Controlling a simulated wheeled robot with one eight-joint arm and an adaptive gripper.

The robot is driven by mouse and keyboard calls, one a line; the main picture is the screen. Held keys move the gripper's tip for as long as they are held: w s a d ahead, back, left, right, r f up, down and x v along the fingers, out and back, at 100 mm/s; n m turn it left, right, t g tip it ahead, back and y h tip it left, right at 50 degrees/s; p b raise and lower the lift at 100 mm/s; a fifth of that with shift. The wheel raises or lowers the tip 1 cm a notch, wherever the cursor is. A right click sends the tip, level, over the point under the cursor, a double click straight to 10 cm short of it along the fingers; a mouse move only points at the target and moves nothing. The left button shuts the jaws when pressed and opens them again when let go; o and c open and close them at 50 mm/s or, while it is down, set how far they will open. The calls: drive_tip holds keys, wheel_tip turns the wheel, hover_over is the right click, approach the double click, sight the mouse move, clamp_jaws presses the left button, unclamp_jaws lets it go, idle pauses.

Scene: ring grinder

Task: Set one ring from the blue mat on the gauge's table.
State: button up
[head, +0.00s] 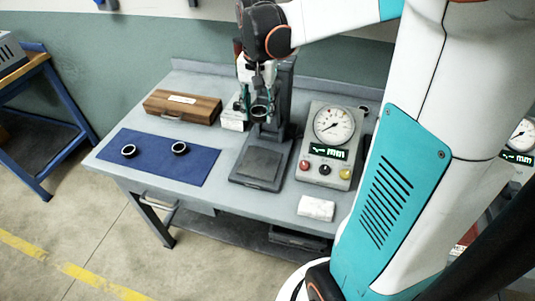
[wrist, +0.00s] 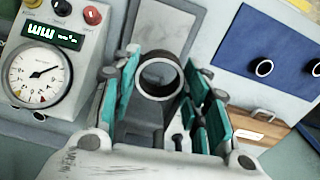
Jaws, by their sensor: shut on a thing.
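My gripper (head: 258,104) is shut on a dark steel ring (head: 259,112). It holds the ring in front of the column of the black gauge stand, above and behind the gauge's table (head: 262,163). In the wrist view the ring (wrist: 160,78) sits between the teal finger pads of my gripper (wrist: 158,85), its opening facing the camera. The flat gauge table (wrist: 165,25) shows beyond it, apart from the ring. The blue mat (head: 206,170) lies at the left of the bench with two rings, a left one (head: 129,151) and a right one (head: 180,148).
A readout box with a dial (head: 333,125) and buttons stands right of the gauge stand. Another ring (head: 364,111) lies behind it. A wooden box (head: 182,107) is behind the mat. A white block (head: 316,208) lies near the front edge. Bench between mat and stand is clear.

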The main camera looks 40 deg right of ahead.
sight(260, 162)
wheel_tip(260, 162, down, 19)
drive_tip(key=b, duration=0.5)
drive_tip(key=shift+w+b, duration=0.1)
drive_tip(key=shift+b, duration=0.2)
drive_tip(key=shift+f, duration=0.1)
drive_tip(key=shift+f, duration=0.15)
drive_tip(key=o, duration=1.1)
wheel_tip(260, 162, up, 12)
drive_tip(key=p, duration=0.3)
drive_tip(key=shift+r+p, duration=0.2)
drive_tip(key=shift+p, duration=0.2)
drive_tip(key=shift+a, duration=0.1)
